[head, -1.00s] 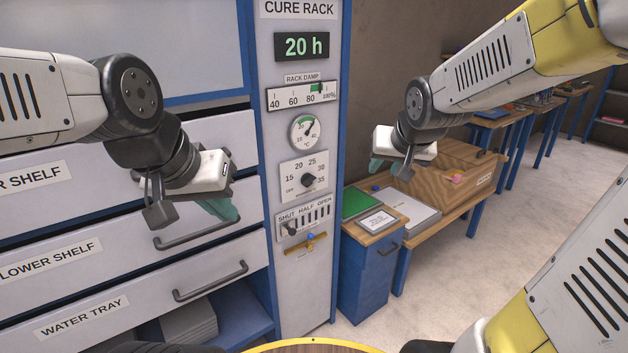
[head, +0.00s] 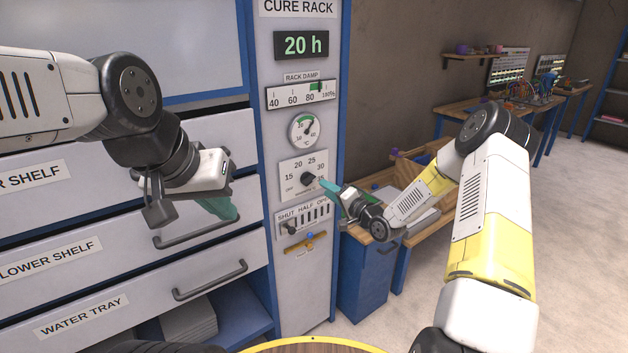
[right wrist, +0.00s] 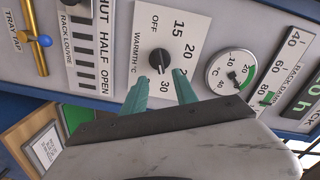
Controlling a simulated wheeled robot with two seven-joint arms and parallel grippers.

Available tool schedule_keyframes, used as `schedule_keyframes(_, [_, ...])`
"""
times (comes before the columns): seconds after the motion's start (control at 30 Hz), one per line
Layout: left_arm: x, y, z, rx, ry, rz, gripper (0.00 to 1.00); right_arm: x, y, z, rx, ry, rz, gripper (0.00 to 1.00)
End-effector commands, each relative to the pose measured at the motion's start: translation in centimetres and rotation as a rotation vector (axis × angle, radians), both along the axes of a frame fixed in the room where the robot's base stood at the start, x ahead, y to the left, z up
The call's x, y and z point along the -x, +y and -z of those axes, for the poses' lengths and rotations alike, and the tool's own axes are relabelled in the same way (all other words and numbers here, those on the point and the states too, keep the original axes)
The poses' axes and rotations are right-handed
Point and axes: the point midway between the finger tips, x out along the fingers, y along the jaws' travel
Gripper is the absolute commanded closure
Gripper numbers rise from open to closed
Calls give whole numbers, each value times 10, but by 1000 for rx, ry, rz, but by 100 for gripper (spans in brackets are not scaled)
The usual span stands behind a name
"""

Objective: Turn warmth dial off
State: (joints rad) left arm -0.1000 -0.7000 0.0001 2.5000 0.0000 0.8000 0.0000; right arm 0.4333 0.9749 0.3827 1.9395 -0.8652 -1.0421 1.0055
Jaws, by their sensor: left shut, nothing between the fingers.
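The warmth dial (head: 307,179) is a black knob on a white plate on the cure rack's panel. In the right wrist view the dial (right wrist: 159,60) has OFF and a row of temperature numbers around it. Its pale mark seems to face the 30 side, away from OFF. My right gripper (head: 326,186) is just right of the dial plate in the head view. In the right wrist view its teal fingers (right wrist: 160,75) are apart and empty, pointing at the dial without visible contact; one hides a number. My left gripper (head: 222,209) is shut and empty before the drawers.
The damp scale (head: 301,95) and round thermometer (head: 304,131) are above the dial. The louvre slider (head: 291,228) and brass tray tap (head: 305,241) are below it. A blue cabinet (head: 363,280) stands right of the rack. Drawer handles (head: 210,281) stick out at left.

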Motion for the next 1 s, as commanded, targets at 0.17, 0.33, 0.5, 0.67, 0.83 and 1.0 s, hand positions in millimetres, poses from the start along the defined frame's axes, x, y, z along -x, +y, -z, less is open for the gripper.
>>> schedule_keyframes(0.17, [0, 0, 0, 0, 0, 0, 100, -5, 5, 3, -46, -9, -3, 65])
schedule_keyframes(0.33, [0, 0, 0, 0, 0, 0, 100, -25, 21, 3, -44, -8, -4, 65])
schedule_keyframes(0.5, [0, 0, 0, 0, 0, 0, 100, -47, 36, 3, -43, -8, -2, 65])
schedule_keyframes(0.67, [0, 0, 0, 0, 0, 0, 100, -59, 44, 3, -42, -7, -2, 65])
schedule_keyframes(0.83, [0, 0, 0, 0, 0, 0, 100, -63, 47, 3, -41, -7, -1, 65])
schedule_keyframes(1.0, [0, 0, 0, 0, 0, 0, 100, -63, 47, 3, -41, -7, -1, 67])
